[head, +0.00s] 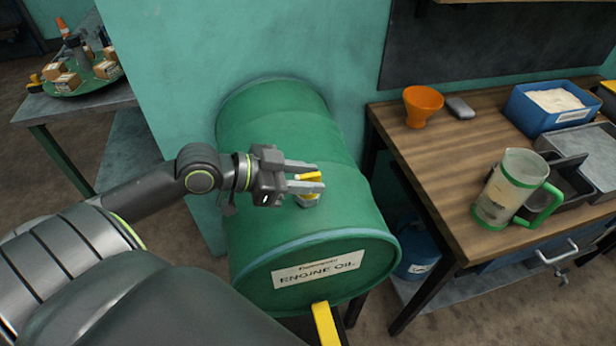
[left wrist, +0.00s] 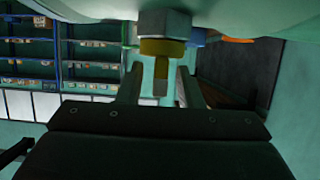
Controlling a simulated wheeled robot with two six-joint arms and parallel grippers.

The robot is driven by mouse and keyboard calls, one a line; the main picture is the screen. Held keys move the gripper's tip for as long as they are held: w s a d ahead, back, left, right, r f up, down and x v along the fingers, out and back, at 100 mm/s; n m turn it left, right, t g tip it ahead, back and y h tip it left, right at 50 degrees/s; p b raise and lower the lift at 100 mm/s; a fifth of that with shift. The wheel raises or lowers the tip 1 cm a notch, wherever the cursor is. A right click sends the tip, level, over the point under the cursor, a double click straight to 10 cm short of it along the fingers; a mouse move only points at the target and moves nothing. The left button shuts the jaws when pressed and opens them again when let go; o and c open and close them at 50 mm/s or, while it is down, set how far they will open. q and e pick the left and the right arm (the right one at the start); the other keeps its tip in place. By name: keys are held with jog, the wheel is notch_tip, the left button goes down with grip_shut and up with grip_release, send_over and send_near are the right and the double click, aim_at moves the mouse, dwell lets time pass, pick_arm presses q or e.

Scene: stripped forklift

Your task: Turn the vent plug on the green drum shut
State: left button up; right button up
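The green drum (head: 290,225) lies on its side, with an "ENGINE OIL" label on its front end. The vent plug (head: 309,200) stands on top of the drum, with a grey nut-like base and a yellow handle. In the left wrist view the plug (left wrist: 163,47) shows its yellow collar and narrow yellow tab. My left gripper (head: 314,178) is at the plug with one finger on each side of the tab. In the wrist view gaps show between the tab and both fingers (left wrist: 161,88), so it is open around it. My right gripper is not in view.
A wooden workbench (head: 450,165) stands to the right with an orange funnel (head: 422,105), a green-handled jug (head: 510,188) and a blue bin (head: 550,108). A teal wall panel (head: 170,60) is behind the drum. A yellow bar (head: 325,325) shows below the drum's front.

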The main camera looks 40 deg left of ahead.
pick_arm(q)
jog(key=shift+w+d+f, duration=0.1)
jog(key=shift+w+d, duration=0.05)
grip_shut()
dwell(0.4)
